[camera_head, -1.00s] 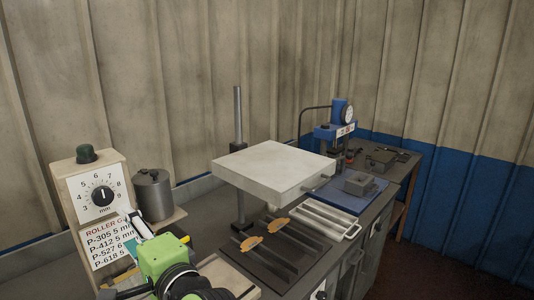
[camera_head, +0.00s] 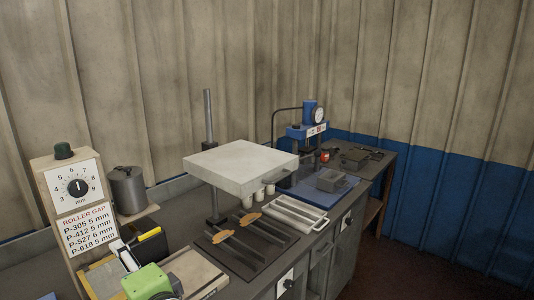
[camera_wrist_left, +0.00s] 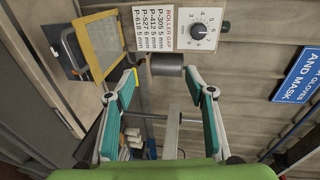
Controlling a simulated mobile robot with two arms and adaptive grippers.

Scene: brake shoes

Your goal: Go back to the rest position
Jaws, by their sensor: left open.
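My left gripper (camera_wrist_left: 162,78) shows its two teal-padded fingers spread apart in the left wrist view, with nothing between them. My right gripper is not in view. Two tan curved pieces, likely brake shoes (camera_head: 250,218) (camera_head: 222,236), lie on the dark railed rack (camera_head: 245,262), apart from the gripper.
The roller gap panel with a dial (camera_head: 78,188) and a grey cylinder (camera_head: 127,188) stand at left. A pale square plate (camera_head: 240,165) overhangs the rack. A light slotted tray (camera_head: 297,214) and blue press (camera_head: 306,132) stand farther right. Dark floor is open at lower right.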

